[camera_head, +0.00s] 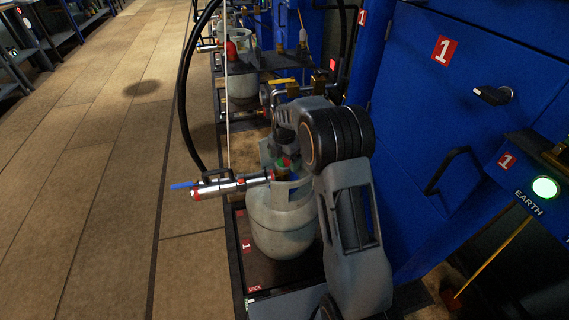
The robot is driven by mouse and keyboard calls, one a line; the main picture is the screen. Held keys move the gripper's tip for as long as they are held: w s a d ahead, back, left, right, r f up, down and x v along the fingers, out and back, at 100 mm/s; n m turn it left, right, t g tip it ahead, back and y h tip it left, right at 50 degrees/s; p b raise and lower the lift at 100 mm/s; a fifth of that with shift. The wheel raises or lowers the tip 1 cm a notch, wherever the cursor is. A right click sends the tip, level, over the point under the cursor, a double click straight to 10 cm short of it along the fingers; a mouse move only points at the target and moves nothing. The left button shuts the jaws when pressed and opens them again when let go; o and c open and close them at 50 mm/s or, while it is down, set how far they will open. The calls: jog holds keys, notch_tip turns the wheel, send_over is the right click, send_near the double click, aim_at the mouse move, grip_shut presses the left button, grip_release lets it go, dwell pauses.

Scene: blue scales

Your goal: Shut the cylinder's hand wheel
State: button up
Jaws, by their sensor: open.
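The pale grey gas cylinder (283,232) stands upright on a dark scale platform in the camera_head view. My gripper (286,154) is right above the hand wheel, pointing down, and is open. My arm hides part of the gripper and the right side of the cylinder. I cannot tell whether the fingers touch the wheel. A silver filling head (220,187) with a blue lever and red end reaches the valve from the left.
A second cylinder (241,85) with a red part stands on a scale behind. Blue cabinets (455,110) close off the right. The tiled floor (110,190) at left is clear.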

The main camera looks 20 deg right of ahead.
jog(key=shift+f, duration=0.5)
jog(key=shift+c, duration=0.2)
jog(key=c, duration=0.9)
jog(key=shift+r, duration=0.1)
